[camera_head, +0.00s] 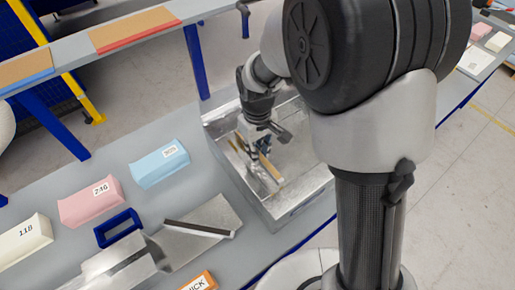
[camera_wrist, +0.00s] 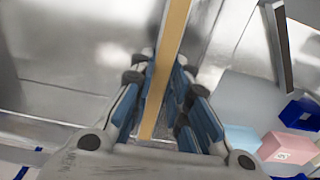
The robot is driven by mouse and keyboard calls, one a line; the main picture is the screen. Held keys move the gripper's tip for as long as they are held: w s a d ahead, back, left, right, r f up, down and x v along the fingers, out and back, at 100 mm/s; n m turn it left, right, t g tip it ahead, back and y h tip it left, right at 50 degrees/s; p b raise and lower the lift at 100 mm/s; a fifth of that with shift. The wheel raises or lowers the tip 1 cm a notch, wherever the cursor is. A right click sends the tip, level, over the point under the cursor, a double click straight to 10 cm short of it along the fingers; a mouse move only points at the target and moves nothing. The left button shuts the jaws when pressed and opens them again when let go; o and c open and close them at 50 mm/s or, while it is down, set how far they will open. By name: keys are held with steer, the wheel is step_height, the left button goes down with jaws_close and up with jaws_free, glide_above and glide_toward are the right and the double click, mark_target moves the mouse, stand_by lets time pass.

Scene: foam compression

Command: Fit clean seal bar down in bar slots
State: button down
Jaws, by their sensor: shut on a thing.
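A long bar with a tan edge (camera_wrist: 172,40) runs between the blue finger pads of my gripper (camera_wrist: 163,90) in the wrist view. My gripper, also in the head view (camera_head: 264,152), is shut on this bar inside a shallow metal tray (camera_head: 308,205). Tan and bright metal strips of the bar show below the fingers, close to the tray floor. The fingers and wrist hide part of the bar. I cannot make out the bar slots, or whether the bar sits in them.
A metal machine part with a dark-edged strip (camera_head: 200,229) lies left of the tray. Blue (camera_head: 158,165), pink (camera_head: 90,203) and white (camera_head: 26,240) foam blocks, a dark blue frame (camera_head: 118,228) and an orange block (camera_head: 200,281) are on the bench. The tray walls surround my gripper.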

steer(key=b, duration=0.3)
glide_above(258, 171)
steer(key=shift+a+f, duration=0.1)
steer(key=shift+f, duration=2)
steer(key=shift+f, duration=0.15)
steer(key=shift+f, duration=0.25)
steer(key=shift+f+b, duration=0.25)
steer(key=shift+b, duration=0.05)
steer(key=shift+f+b, duration=0.85)
steer(key=shift+f, duration=0.4)
steer(key=c, duration=1.4)
jaws_free()
steer(key=shift+c, duration=0.2)
steer(key=shift+r+p, duration=3.95)
steer(key=shift+r, duration=1.05)
